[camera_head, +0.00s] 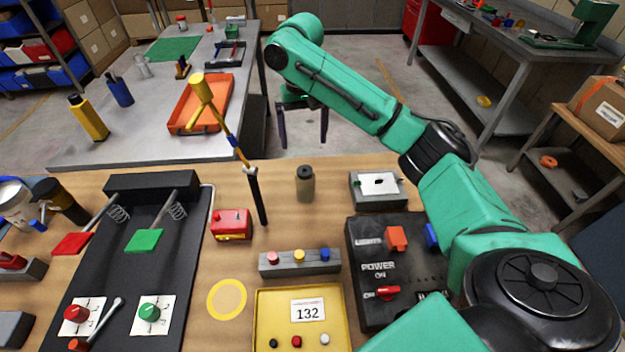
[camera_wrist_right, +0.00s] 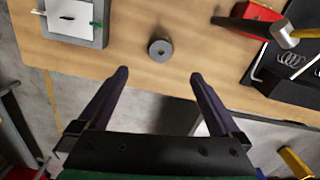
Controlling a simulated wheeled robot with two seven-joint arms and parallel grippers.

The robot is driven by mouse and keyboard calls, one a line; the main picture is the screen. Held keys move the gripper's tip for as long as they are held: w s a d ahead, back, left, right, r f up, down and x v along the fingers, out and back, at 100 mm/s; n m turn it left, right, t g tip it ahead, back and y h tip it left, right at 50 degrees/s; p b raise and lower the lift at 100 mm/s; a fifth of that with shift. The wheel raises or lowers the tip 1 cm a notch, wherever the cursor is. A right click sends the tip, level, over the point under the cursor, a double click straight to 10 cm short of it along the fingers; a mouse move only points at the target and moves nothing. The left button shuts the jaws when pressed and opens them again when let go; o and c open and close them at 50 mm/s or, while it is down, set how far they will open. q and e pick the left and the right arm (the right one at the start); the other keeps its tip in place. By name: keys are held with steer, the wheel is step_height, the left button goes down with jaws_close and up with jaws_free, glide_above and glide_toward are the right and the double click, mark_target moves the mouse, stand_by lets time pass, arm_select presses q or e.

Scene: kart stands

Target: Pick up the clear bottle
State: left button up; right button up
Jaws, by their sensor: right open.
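The clear bottle (camera_head: 305,184), greyish-brown and see-through with a dark cap, stands upright near the far edge of the wooden table. The right wrist view shows it from above as a round grey top (camera_wrist_right: 161,49). My right gripper (camera_head: 303,130) is open and empty, pointing down just beyond that edge. In the right wrist view, its two dark fingers (camera_wrist_right: 159,74) are spread apart, and the bottle lies ahead of the gap between their tips, not between the fingers. My left gripper is not in view.
A grey box with a white top (camera_head: 377,186) is to the right. A button bar (camera_head: 300,262) is in front. The wood around the bottle is clear.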

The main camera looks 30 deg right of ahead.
mark_target(305, 172)
steer(key=shift+f, duration=0.45)
steer(key=f+p, duration=0.1)
steer(key=f, duration=0.7)
steer(key=f+p, duration=0.1)
steer(key=f, duration=0.4)
steer(key=shift+s+a+f+p, duration=0.1)
steer(key=shift+s+p, duration=0.2)
steer(key=shift+w+f, duration=0.1)
steer(key=shift+f, duration=0.25)
steer(key=c, duration=1.4)
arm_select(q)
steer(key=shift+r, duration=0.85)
arm_select(e)
steer(key=shift+r, duration=0.15)
